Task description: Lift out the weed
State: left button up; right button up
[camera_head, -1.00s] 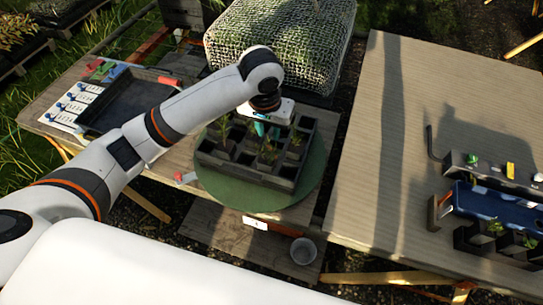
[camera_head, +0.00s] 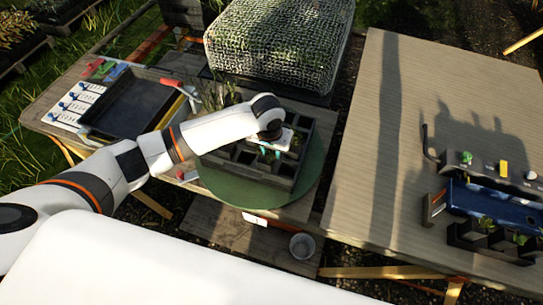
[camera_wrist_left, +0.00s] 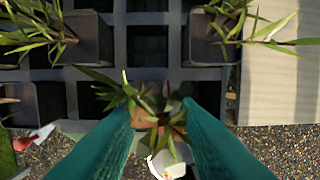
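A dark tray of square cells (camera_head: 281,183) sits on a round green mat, with a few leafy plants in its cells. My left gripper (camera_head: 265,153) is over the tray and points down. In the left wrist view, its two teal fingers (camera_wrist_left: 158,110) stand apart on either side of a small green plant with a reddish-brown middle (camera_wrist_left: 165,125). I cannot tell whether they touch it, or whether it is the weed. Grassy plants (camera_wrist_left: 45,28) fill a cell at the upper left of that view, with another plant (camera_wrist_left: 238,25) at the upper right. My right gripper is not in view.
A black tray (camera_head: 125,108) and label cards (camera_head: 75,104) lie left of the mat (camera_head: 240,190). A mesh-covered block (camera_head: 280,45) stands behind. A small cup (camera_head: 302,246) is below the front edge. A second table (camera_head: 390,150) on the right has clear space.

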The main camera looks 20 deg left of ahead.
pick_arm(q)
grip_shut()
dwell(0.4)
